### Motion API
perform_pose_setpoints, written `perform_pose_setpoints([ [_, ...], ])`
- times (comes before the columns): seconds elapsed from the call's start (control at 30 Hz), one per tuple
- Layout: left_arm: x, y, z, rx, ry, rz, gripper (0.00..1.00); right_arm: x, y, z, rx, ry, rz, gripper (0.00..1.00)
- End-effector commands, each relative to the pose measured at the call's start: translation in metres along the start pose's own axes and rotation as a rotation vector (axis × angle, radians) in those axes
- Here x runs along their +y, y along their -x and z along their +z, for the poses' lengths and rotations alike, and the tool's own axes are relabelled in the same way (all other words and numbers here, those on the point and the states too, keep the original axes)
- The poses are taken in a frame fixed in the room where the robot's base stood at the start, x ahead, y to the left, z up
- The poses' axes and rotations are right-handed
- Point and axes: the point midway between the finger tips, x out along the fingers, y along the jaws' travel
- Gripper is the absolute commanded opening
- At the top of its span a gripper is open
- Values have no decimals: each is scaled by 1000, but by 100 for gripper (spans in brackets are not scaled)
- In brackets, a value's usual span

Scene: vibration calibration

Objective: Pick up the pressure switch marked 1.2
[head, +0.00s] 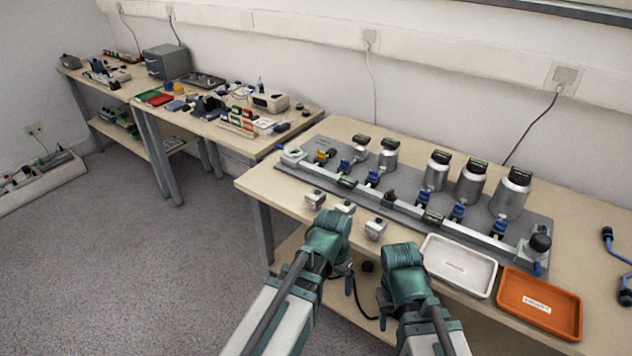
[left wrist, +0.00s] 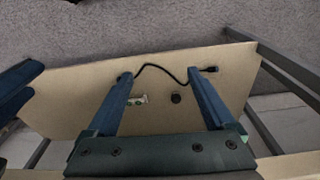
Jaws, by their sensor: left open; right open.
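Three small pale boxes, which look like the pressure switches, stand near the front edge of the right bench in the head view: a left one (head: 315,198), a middle one (head: 345,207) partly behind my left gripper, and a right one (head: 376,228). Their markings are too small to read. My left gripper (head: 340,268) is in front of the bench edge, pointing down. In the left wrist view its two blue fingers (left wrist: 158,100) are apart with nothing held between them. My right gripper (head: 390,300) is to its right, also in front of the bench, its fingers mostly hidden.
A white tray (head: 433,273) and an orange tray (head: 512,312) sit at the bench's front right. A long grey rig plate (head: 300,172) with silver canisters (head: 470,183) and blue valves lies behind. The lower shelf (left wrist: 70,95) carries a black cable (left wrist: 160,70).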

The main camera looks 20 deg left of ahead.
Motion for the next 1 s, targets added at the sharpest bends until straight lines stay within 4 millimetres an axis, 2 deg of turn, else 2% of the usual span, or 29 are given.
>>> perform_pose_setpoints([
  [0.03, -11, 37, -11, 18, 1, 6, 88, 4, 37, 2, 0, -1, 0, 50],
  [0.5, -106, 194, -68, 211, -25, 26, 88, 18, 189, 11, -2, -7, -3, 50],
  [0.6, -124, 220, -76, 246, -28, 21, 88, 20, 213, 13, -2, -8, -4, 50],
  [0.73, -142, 242, -82, 279, -31, 14, 88, 22, 232, 14, -2, -9, -4, 50],
  [0.83, -149, 250, -84, 293, -34, 10, 88, 23, 239, 14, -3, -9, -4, 50],
  [1.0, -153, 252, -84, 302, -35, 7, 88, 23, 241, 14, -3, -9, -4, 50],
])
